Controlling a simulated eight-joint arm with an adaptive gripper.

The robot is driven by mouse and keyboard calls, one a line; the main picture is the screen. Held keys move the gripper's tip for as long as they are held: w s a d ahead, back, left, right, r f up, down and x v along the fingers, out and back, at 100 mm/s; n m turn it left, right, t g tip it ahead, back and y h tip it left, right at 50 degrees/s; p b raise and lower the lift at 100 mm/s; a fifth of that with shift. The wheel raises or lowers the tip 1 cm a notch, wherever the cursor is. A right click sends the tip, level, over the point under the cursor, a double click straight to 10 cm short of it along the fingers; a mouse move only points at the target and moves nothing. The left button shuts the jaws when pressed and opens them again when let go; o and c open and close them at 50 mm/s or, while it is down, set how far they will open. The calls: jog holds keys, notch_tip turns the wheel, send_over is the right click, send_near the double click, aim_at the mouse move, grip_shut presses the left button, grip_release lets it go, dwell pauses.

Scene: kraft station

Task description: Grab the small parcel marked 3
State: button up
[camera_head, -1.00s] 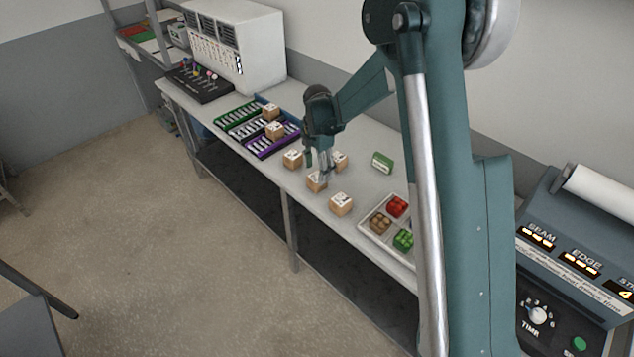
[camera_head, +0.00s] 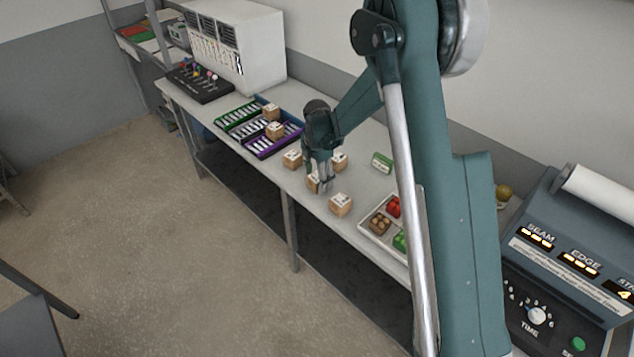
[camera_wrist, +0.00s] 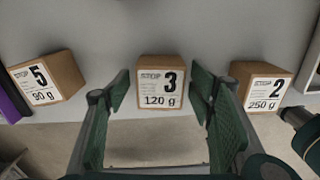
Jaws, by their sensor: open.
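The small parcel marked 3 (camera_wrist: 162,84) is a brown box whose white label reads 3 and 120 g. In the wrist view it sits upright at the centre, just beyond and between the spread fingers of my gripper (camera_wrist: 161,100). The gripper is open and nothing is held. In the head view my gripper (camera_head: 322,184) is low over the table, and its fingers partly cover a parcel (camera_head: 312,183) there. The label cannot be read in that view.
The parcel marked 5 (camera_wrist: 46,80) is on the left and the parcel marked 2 (camera_wrist: 262,86) on the right. A green box (camera_head: 382,162) and a tray of coloured items (camera_head: 372,232) stand to the right on the table. Purple and green racks (camera_head: 262,148) stand to the left.

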jog(key=shift+f, duration=0.2)
jog(key=shift+c, duration=0.5)
jog(key=c, duration=0.9)
